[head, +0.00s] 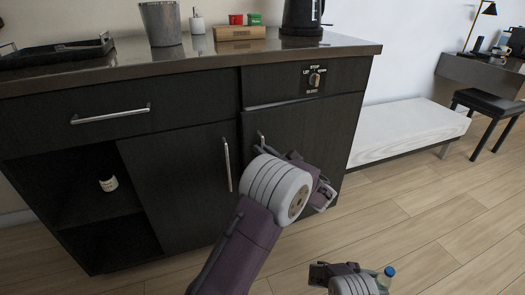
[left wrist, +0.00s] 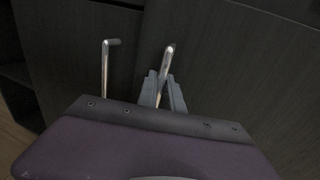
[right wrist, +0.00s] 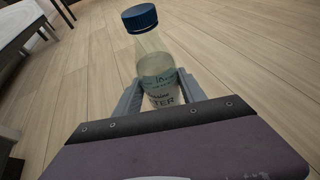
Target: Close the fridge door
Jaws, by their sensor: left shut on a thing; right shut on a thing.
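The fridge door (head: 335,130) is the dark wood-grain panel at the right of the vanity, under the dial. A thin pale line runs along its top edge, so it looks slightly ajar. Its metal handle (head: 261,137) is mostly hidden by my left wrist in the head view. In the left wrist view, my left gripper (left wrist: 163,88) is shut around the lower part of this handle (left wrist: 167,60). My right gripper (right wrist: 160,88) is shut on a clear water bottle (right wrist: 154,62) with a blue cap, held above the floor. The bottle's cap (head: 389,271) shows at the bottom of the head view.
An open shelf with a small white item (head: 108,184) is further left. A white bench (head: 405,130) stands to the right. The floor in front (head: 430,215) is clear.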

